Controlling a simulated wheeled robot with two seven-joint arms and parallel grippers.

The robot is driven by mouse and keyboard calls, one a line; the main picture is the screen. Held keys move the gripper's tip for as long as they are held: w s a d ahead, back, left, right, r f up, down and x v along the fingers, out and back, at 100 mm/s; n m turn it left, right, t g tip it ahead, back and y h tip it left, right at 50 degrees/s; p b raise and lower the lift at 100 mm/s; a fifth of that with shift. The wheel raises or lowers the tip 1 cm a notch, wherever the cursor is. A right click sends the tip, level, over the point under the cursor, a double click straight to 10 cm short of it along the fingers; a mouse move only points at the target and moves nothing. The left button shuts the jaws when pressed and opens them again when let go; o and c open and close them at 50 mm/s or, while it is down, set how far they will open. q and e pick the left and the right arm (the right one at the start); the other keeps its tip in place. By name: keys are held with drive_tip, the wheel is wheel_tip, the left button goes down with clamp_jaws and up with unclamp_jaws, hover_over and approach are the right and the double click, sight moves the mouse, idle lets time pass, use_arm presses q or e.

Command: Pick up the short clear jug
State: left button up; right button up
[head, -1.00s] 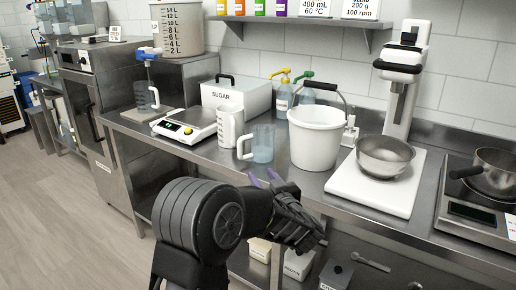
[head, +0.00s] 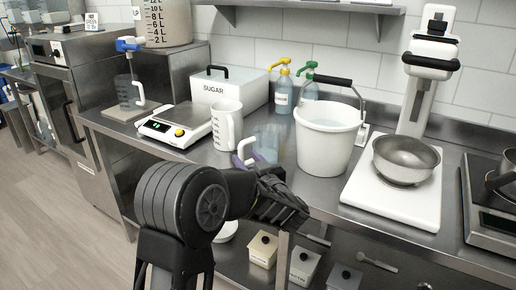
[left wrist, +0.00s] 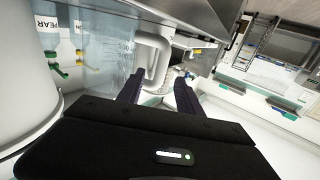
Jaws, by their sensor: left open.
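The short clear jug (head: 271,138) stands on the steel counter between a white pitcher and a white bucket. Its white handle (head: 243,152) points left and towards me. My left gripper (head: 253,160) is at the jug's near side, and its hand covers the jug's lower part. In the left wrist view my left gripper (left wrist: 157,94) is open. The white handle (left wrist: 153,58) shows between and just beyond its two dark fingers, with the clear wall of the jug (left wrist: 112,58) to the left. I cannot tell whether the fingers touch the handle. My right gripper is out of view.
A white pitcher (head: 227,124) stands close on the left, by a scale (head: 174,126). A white bucket (head: 325,141) stands close on the right, with a metal bowl on a white stand (head: 395,204) beyond. Pump bottles (head: 283,92) and a sugar box (head: 228,92) are behind.

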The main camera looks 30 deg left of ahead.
use_arm(q)
drive_tip(key=shift+x, duration=1.35)
drive_tip(key=shift+a, duration=0.1)
drive_tip(key=p+x, duration=0.1)
drive_tip(key=x, duration=0.4)
drive_tip(key=shift+r, duration=0.2)
drive_tip(key=shift+c, duration=0.4)
clamp_jaws()
idle(0.5)
